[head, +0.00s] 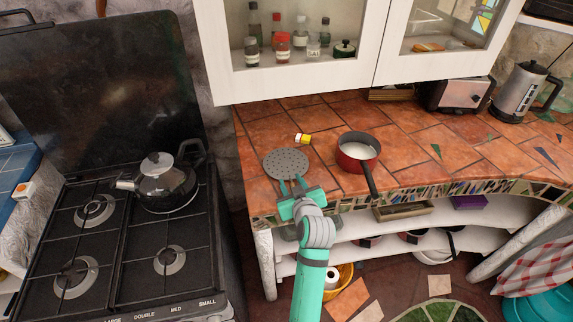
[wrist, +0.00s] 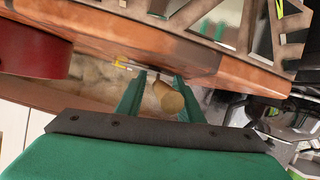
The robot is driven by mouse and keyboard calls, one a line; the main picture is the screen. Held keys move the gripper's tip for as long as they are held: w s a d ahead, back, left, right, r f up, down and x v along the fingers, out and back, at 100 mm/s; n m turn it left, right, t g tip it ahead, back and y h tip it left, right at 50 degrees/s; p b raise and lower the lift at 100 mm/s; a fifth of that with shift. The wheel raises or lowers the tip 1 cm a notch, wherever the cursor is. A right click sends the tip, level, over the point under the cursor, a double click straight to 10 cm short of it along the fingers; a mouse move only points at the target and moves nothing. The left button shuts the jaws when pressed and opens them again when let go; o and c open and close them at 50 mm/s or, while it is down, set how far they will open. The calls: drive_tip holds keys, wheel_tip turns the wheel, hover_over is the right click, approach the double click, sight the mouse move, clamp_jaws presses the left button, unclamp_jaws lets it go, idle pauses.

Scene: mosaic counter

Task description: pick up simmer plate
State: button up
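The simmer plate (head: 286,165) is a grey round disc with many small holes. It lies on the terracotta-tiled counter near its front edge, left of a red pan. My gripper (head: 292,187) is at the near edge of the disc, with its two teal fingers pointing toward it. In the wrist view my gripper (wrist: 158,88) has its fingers apart, with a round tan handle end (wrist: 169,99) between them, closer to the right finger. I cannot tell whether that finger touches it. The handle is hidden behind my gripper in the head view.
The red pan (head: 357,152) holds something white, and its dark handle points toward the front edge. A stove (head: 130,240) with a kettle (head: 166,183) stands left. White cabinets (head: 300,84) hang above the counter.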

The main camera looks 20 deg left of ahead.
clamp_jaws()
drive_tip(key=shift+r, duration=0.15)
